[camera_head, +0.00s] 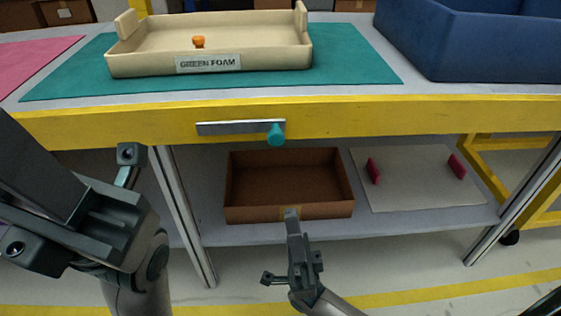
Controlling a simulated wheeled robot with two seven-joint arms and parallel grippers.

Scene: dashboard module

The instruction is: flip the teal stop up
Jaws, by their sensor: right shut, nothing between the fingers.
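The teal stop (276,134) is a rounded teal knob at the right end of a flat grey metal bar (225,128). The bar lies level against the yellow front edge of the table. My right gripper (291,214) is shut and empty. In the picture its tips are below the stop, overlapping the front wall of the brown box, and apart from the stop. My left gripper (130,155) is large and close at the left, to the left of the bar; its jaw opening cannot be made out.
A cream tray (130,65) labelled GREEN FOAM stands on a teal mat (360,70), with an orange knob showing. A blue bin (450,55) is at the right. The lower shelf holds an open brown box (240,212) and a pale board (415,190) with pink pegs.

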